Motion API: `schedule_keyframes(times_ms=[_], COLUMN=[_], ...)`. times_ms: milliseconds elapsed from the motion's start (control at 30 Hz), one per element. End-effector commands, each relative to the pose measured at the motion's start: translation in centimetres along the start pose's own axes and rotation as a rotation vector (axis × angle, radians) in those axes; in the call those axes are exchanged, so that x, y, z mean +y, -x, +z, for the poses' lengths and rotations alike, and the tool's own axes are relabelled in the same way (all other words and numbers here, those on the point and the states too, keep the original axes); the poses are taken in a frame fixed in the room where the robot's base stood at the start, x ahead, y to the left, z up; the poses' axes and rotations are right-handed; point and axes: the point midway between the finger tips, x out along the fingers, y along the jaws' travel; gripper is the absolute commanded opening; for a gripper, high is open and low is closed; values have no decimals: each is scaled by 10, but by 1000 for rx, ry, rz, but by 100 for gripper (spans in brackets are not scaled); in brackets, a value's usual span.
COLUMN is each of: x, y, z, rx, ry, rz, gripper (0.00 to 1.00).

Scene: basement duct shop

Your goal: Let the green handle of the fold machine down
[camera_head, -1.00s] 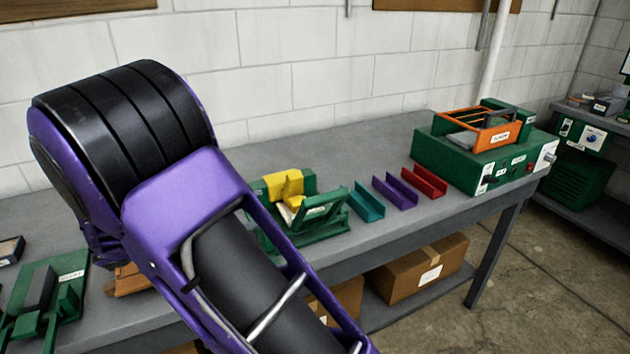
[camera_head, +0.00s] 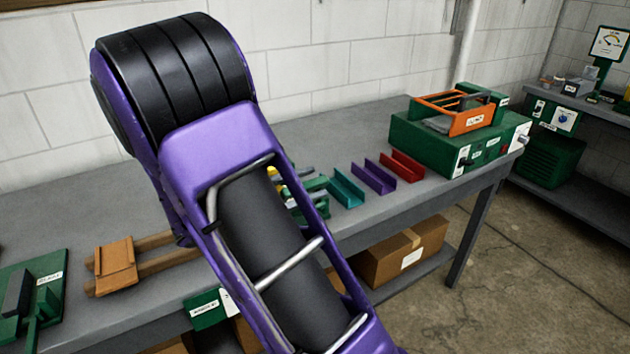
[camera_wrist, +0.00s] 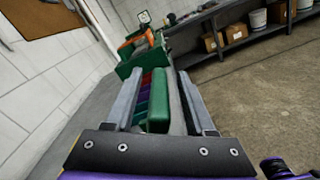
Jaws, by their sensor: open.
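The fold machine (camera_head: 312,186) stands on the bench in the head view. My arm covers most of it, leaving some green parts and a bit of yellow. In the wrist view my gripper (camera_wrist: 160,74) is open, with one grey finger on each side of a thick green bar (camera_wrist: 158,102), which looks like the handle. A gap shows between the bar and the right finger; I cannot tell whether the left finger touches it. The gripper itself is hidden in the head view.
Teal (camera_head: 346,189), purple (camera_head: 374,177) and red (camera_head: 402,166) channels lie to the right on the bench (camera_head: 350,128). Beyond them stands a green machine with an orange frame (camera_head: 455,140). A brown wooden piece (camera_head: 116,266) lies left. Cardboard boxes (camera_head: 400,252) sit below.

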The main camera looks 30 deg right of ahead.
Motion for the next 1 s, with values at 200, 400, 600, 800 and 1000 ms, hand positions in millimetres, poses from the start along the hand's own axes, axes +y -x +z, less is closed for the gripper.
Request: schedule_keyframes(times_ms=[200, 400, 600, 800, 1000], x=[0, 0, 0, 0, 0], y=[-18, -20, -19, -19, -19], z=[0, 0, 0, 0, 0], rx=[-1, 0, 0, 0, 0], ry=[0, 0, -1, -1, -1], rz=[-1, 0, 0, 0, 0], gripper=[55, 55, 35, 0, 0])
